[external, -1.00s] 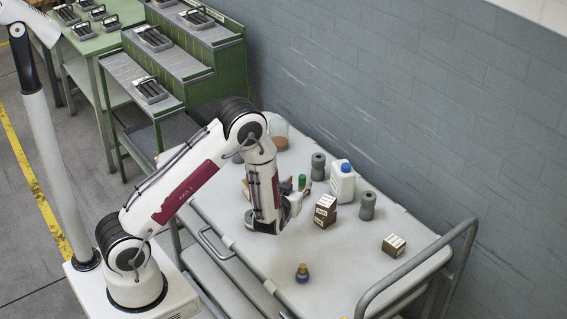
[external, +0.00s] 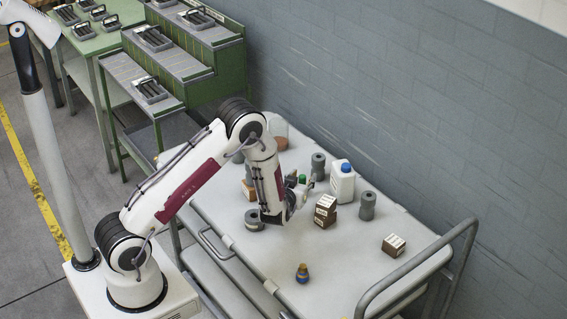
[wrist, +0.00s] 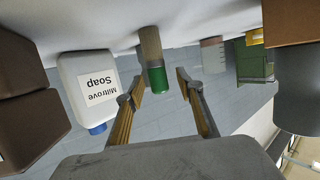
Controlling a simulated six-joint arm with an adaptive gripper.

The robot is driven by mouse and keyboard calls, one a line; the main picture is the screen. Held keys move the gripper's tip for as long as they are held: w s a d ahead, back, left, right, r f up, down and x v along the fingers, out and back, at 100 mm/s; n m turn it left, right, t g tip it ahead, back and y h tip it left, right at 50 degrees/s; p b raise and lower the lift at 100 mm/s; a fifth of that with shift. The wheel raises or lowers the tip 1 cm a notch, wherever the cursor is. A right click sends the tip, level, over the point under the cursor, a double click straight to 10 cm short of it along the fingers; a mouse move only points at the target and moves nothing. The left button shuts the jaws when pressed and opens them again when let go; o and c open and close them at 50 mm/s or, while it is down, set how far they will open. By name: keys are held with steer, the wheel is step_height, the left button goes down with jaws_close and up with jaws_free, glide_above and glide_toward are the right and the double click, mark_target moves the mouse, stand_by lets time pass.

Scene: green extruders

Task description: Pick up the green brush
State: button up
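The green brush (wrist: 152,62) stands ahead of my gripper (wrist: 156,86) in the wrist view, which is upside down. It has a tan part and a bright green end. My gripper is open, with one finger to each side of the brush in the picture. I see gaps on both sides and cannot tell whether the fingertips have reached its depth. In the external view the brush's green top (external: 302,179) shows beside my gripper (external: 306,188), which partly hides the brush.
A white soap bottle (external: 342,185) with a blue cap stands close by. Grey cylinders (external: 367,206) and brown boxes (external: 325,211) are around it. The cart top (external: 345,262) is mostly clear there.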

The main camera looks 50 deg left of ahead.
stand_by(0.3)
jaws_close()
steer(key=shift+r, duration=0.2)
steer(key=shift+r, duration=4.8)
